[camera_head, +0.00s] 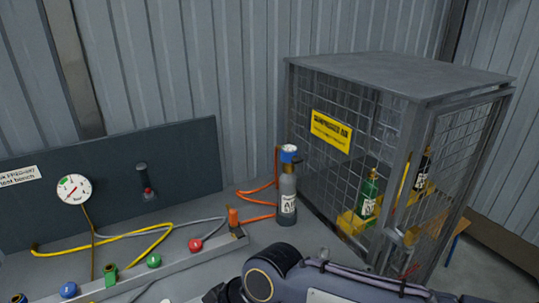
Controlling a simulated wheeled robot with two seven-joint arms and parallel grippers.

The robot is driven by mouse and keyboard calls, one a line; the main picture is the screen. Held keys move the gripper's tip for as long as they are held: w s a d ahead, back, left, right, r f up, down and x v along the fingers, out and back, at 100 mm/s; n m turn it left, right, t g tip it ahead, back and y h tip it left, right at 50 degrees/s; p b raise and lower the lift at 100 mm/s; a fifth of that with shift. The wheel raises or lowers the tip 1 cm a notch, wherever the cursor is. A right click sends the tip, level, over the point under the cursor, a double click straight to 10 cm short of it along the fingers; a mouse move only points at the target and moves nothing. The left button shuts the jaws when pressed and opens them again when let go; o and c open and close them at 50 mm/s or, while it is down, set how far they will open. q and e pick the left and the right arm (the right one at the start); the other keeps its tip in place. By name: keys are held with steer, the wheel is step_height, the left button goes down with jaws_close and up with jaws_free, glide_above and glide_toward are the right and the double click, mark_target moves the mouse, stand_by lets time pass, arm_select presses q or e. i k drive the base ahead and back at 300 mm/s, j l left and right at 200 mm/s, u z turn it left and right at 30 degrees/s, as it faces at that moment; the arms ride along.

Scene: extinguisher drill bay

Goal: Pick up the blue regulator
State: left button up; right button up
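A blue fitting with a pale face, which looks like the blue regulator (289,153), sits on top of an upright grey cylinder (287,197) with a white label. The cylinder stands on the bench beside the wire cage. My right arm (320,284) comes in from the right along the bottom edge, in front of and below the cylinder, apart from it. Its dark end is cut off at the bottom edge, so I cannot see whether its gripper is open or holds anything. My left gripper is out of view.
A wire cage (402,75) with a yellow sign holds a green cylinder (369,195) and a black one (423,171). A dark panel (195,165) carries a gauge (73,189). Hoses, an orange fitting (233,217) and coloured knobs lie left of the grey cylinder.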

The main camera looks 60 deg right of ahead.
mark_target(287, 150)
steer(key=z, duration=0.5)
steer(key=l+z, duration=0.15)
steer(key=z, duration=0.3)
steer(key=k+l+z, duration=0.1)
steer(key=z, duration=0.4)
steer(key=l+z, duration=0.15)
steer(key=z, duration=0.3)
